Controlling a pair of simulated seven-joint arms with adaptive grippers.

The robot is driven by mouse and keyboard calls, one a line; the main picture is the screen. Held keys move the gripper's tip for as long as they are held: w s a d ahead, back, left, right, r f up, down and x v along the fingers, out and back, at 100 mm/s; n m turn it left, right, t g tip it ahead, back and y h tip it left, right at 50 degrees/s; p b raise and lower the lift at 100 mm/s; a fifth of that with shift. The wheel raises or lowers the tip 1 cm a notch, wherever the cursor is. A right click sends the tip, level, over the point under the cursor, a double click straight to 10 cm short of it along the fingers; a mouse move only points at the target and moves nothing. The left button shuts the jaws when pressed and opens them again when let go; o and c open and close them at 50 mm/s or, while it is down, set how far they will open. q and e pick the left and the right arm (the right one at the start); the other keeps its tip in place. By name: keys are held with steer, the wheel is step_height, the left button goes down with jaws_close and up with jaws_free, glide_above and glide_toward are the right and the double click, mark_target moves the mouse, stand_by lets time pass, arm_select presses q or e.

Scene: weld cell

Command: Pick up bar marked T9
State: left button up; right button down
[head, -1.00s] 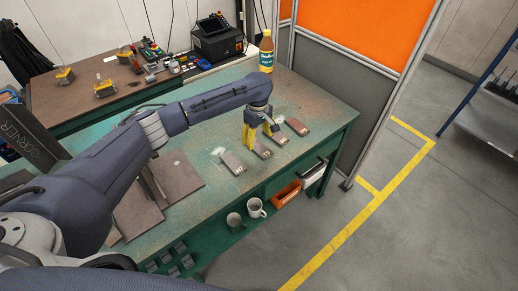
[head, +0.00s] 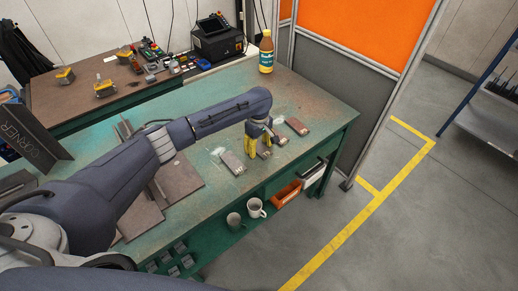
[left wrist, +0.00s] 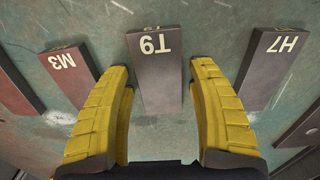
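The bar marked T9 (left wrist: 157,85) is a flat dark brown bar with white letters, in the middle of the left wrist view. It lies on the green bench (head: 205,200). My left gripper (left wrist: 160,75) is open, with one yellow finger on each side of T9 in that view and a gap to the bar on both sides. In the head view my left gripper (head: 257,150) points down low over the row of bars and partly hides the ones beneath it. My right gripper is not in view.
Bars marked M3 (left wrist: 70,75) and H7 (left wrist: 268,68) lie left and right of T9, close outside the fingers. A bottle (head: 266,52) stands at the bench's back corner. Brown plates (head: 180,180) lie left of the bars.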

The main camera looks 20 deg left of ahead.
arm_select(q)
jaws_close()
steer(key=shift+r, duration=0.15)
